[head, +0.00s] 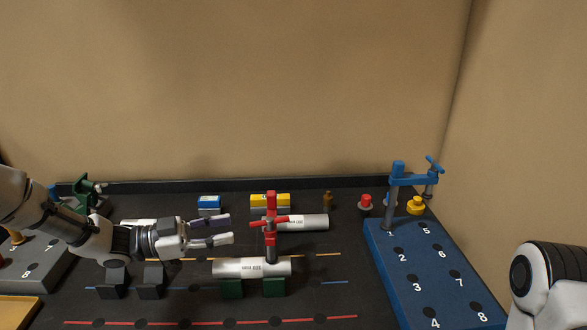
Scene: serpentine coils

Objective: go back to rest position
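My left gripper (231,229) reaches in from the left over the dark table, its two fingers apart and pointing right. Nothing shows between them. A second white cylinder (310,222) lies behind the clamp. A third pale cylinder (138,223) is partly hidden behind my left arm. Part of my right arm (552,285) shows at the lower right edge; its gripper is out of view.
A blue numbered board (400,285) with a blue clamp (398,190) stands right. A grey numbered board (40,268) and green clamp (82,192) are left. Black blocks (152,283) stand below my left gripper. Blue (209,202) and yellow (270,200) boxes sit at the back.

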